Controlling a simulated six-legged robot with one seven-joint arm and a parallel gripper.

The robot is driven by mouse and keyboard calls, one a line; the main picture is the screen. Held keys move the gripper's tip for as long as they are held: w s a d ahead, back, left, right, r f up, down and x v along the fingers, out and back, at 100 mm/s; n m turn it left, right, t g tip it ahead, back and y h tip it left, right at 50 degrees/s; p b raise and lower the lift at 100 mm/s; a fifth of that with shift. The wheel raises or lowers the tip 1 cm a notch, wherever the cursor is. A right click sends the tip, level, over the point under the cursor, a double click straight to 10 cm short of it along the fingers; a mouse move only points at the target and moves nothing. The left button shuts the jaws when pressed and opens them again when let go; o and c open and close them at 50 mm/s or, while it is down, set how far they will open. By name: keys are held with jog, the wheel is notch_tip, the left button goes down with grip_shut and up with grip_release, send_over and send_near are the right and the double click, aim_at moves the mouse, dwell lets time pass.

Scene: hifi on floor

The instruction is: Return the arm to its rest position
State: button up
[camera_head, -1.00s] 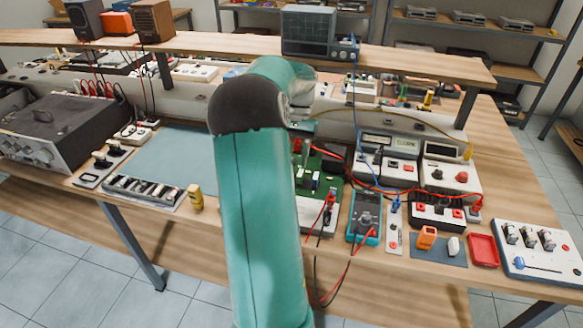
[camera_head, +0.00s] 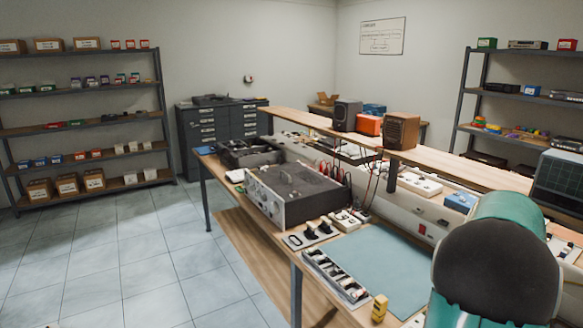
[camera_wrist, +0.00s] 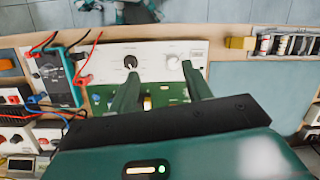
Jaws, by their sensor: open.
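My arm (camera_head: 490,265) rises at the lower right of the head view, green with a dark rounded joint. My gripper is hidden behind the arm there. In the wrist view my gripper (camera_wrist: 158,80) shows two green fingers spread apart with nothing held between them. The fingers point over a green circuit board (camera_wrist: 160,96) and a white panel with two knobs (camera_wrist: 150,60). I cannot tell how far above them the fingertips are.
The workbench holds a grey metal instrument (camera_head: 292,192), a blue-green mat (camera_head: 385,262) and a yellow part (camera_head: 379,308). A shelf (camera_head: 465,178) runs along its back. A multimeter (camera_wrist: 55,78) with red leads lies beside the fingers. Open tiled floor (camera_head: 130,265) is at left.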

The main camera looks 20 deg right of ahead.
jog(key=w+a+r+n+t+h, duration=0.1)
jog(key=w+a+r+n, duration=0.1)
jog(key=a, duration=0.6)
jog(key=w+a+r+n+h, duration=0.1)
jog(key=w+a+r+n, duration=0.15)
jog(key=a, duration=0.55)
jog(key=w+a+r+n+t, duration=0.1)
jog(key=w+a+r+n, duration=0.15)
jog(key=a, duration=0.45)
jog(key=s+a+n+t, duration=0.2)
jog(key=s+a+n, duration=0.1)
jog(key=a, duration=0.6)
jog(key=s+a+f+n+t+h, duration=0.1)
jog(key=s+a+n, duration=0.3)
jog(key=a, duration=0.5)
jog(key=shift+a+f+t, duration=0.25)
jog(key=shift+f+t, duration=0.05)
jog(key=shift+t, duration=0.1)
jog(key=shift+s, duration=0.1)
jog(key=shift+c, duration=0.2)
jog(key=shift+c, duration=1.2)
jog(key=shift+d, duration=0.15)
